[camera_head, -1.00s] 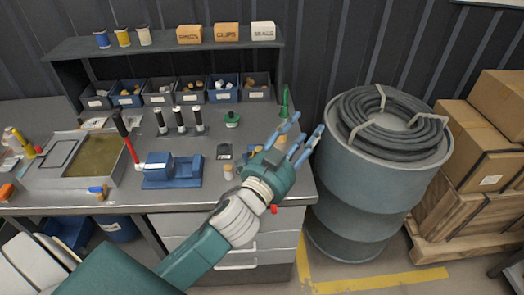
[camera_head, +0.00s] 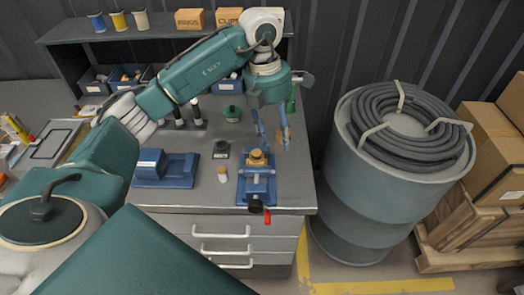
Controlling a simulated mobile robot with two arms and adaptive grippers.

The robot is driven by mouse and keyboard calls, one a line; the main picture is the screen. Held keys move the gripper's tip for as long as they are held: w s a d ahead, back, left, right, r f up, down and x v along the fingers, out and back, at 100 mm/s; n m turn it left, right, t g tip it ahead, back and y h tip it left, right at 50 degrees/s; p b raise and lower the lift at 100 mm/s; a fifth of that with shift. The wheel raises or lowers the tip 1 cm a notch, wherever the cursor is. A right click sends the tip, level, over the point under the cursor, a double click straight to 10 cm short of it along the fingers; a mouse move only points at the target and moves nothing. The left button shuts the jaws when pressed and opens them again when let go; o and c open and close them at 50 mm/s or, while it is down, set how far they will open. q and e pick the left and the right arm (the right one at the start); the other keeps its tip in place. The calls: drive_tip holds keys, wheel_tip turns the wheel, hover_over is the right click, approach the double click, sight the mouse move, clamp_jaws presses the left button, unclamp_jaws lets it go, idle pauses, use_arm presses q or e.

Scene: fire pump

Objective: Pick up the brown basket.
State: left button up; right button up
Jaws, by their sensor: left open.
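No woven or large brown basket shows. A small brown-gold piece (camera_head: 257,159) sits at the top of a blue vise (camera_head: 257,186) on the bench's right part; it is the only small brown part there that could be the basket, and I cannot tell its exact form. My left gripper (camera_head: 273,140) points down with its blue fingers apart and empty, just above and behind the brown piece, slightly to its right. I cannot tell whether a finger touches it. My right gripper is not in view.
A small cork-topped jar (camera_head: 222,174), a dark square block (camera_head: 221,149) and a blue fixture (camera_head: 166,169) stand left of the vise. A green item (camera_head: 233,114) stands behind. A drum (camera_head: 362,190) with coiled hose (camera_head: 408,130) stands right of the bench.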

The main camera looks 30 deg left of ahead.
use_arm(q)
drive_tip(key=a+r+y, duration=0.1)
drive_tip(key=a+y, duration=0.1)
drive_tip(key=a, duration=0.3)
drive_tip(key=n+p, duration=0.1)
hover_over(256, 152)
drive_tip(key=f, duration=0.4)
drive_tip(key=shift+d, duration=0.2)
drive_tip(key=shift+f, duration=0.3)
drive_tip(key=f+p, duration=0.1)
drive_tip(key=f, duration=0.1)
drive_tip(key=f+p, duration=0.2)
drive_tip(key=shift+a+f, duration=0.2)
drive_tip(key=shift+f, duration=0.5)
drive_tip(key=c, duration=1)
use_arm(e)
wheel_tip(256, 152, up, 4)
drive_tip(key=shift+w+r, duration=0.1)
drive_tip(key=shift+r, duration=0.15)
